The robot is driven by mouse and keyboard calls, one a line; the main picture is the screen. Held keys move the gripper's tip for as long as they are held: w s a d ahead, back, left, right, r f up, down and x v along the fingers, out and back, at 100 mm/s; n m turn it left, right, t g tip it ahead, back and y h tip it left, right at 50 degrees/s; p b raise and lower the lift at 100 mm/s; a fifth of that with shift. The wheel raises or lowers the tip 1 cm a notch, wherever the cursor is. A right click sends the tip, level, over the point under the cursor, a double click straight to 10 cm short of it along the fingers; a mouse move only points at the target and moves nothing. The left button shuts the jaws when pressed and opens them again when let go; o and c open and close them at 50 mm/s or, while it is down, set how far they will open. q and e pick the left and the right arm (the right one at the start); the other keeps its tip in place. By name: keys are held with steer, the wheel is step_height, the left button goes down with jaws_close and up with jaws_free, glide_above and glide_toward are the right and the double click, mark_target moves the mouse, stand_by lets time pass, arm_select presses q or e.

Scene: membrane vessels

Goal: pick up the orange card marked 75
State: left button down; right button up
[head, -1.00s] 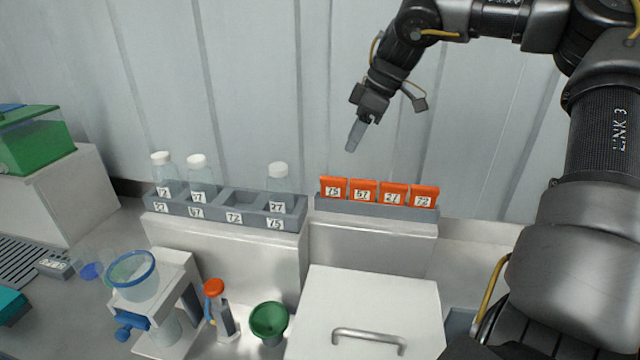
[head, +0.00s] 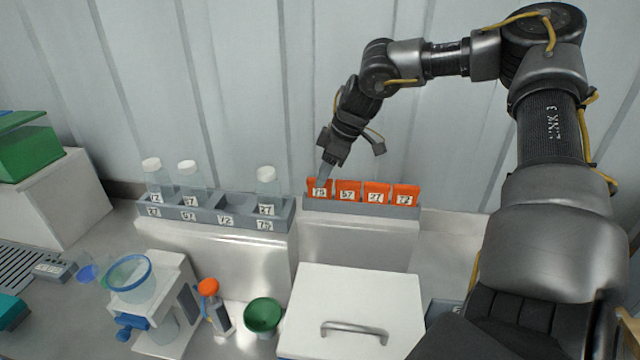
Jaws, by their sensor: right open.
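The orange card marked 75 (head: 319,188) stands at the left end of a row of orange cards in a grey holder (head: 360,208). Its label shows, and the finger overlaps its upper part. My right gripper (head: 324,176) comes down from above with its fingertips at the top of this card. It is open; from this angle I cannot tell whether the fingers straddle the card or touch it. My left gripper is not in view.
Beside it stand orange cards marked 57 (head: 348,190), 27 (head: 376,192) and 72 (head: 405,194). A grey rack (head: 225,212) with bottles is to the left. A white lidded box (head: 350,300) is in front. The wall is close behind.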

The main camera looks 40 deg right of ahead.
steer(key=shift+x, duration=0.8)
steer(key=shift+s+r, duration=0.1)
steer(key=shift+c, duration=0.3)
jaws_close()
steer(key=shift+r, duration=0.1)
steer(key=shift+d+r, duration=0.1)
steer(key=shift+r, duration=0.15)
step_height(320, 180, up, 17)
steer(key=b, duration=0.4)
